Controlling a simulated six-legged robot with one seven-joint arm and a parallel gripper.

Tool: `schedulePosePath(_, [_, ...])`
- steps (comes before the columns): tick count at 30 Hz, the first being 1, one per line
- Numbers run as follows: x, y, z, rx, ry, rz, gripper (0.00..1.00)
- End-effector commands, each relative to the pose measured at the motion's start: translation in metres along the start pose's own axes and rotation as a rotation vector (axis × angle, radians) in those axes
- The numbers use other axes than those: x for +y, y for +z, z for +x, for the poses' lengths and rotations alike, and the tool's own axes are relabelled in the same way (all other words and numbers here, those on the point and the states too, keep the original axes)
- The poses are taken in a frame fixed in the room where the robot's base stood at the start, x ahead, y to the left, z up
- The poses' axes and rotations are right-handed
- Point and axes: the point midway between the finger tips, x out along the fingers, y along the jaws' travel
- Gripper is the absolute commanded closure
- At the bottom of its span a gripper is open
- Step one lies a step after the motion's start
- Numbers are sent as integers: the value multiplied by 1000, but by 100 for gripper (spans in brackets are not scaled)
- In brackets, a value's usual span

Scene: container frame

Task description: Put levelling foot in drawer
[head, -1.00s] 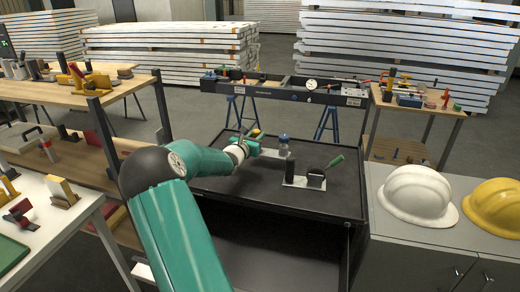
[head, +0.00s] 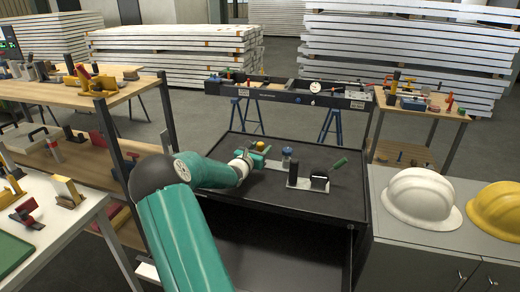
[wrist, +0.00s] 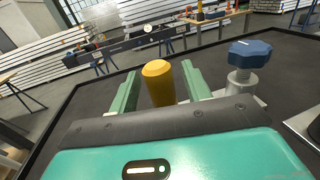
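My gripper (wrist: 161,88) is open over the black cart top (head: 225,205). Its two green fingers stand on either side of a yellow cylinder (wrist: 158,82), with a visible gap on the right side. The yellow piece also shows beside my gripper in the head view (head: 260,145). To the right stands a piece with a blue faceted head (wrist: 250,49) on a grey metal stem, clear of the fingers. I cannot tell for certain which piece is the levelling foot. The open drawer (head: 270,252) is the dark space below the cart top's front edge.
Right of the blue-headed piece, a light plate (head: 308,185) carries black parts, with a green handle (head: 340,163) beside it. A long dark beam (head: 290,94) lies behind the cart. Shelves stand left; a cabinet with a white helmet (head: 421,198) stands right.

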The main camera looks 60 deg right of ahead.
Motion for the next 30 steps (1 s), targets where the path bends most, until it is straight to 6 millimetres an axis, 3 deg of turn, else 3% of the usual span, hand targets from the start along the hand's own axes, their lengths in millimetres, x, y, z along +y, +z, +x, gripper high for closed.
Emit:
schedulePosePath(10, [0,3,-7,1,0,0,52])
schedulePosePath(24, [1,3,-100,2,2,0,52])
schedulePosePath(30, [0,3,-118,1,0,0,52])
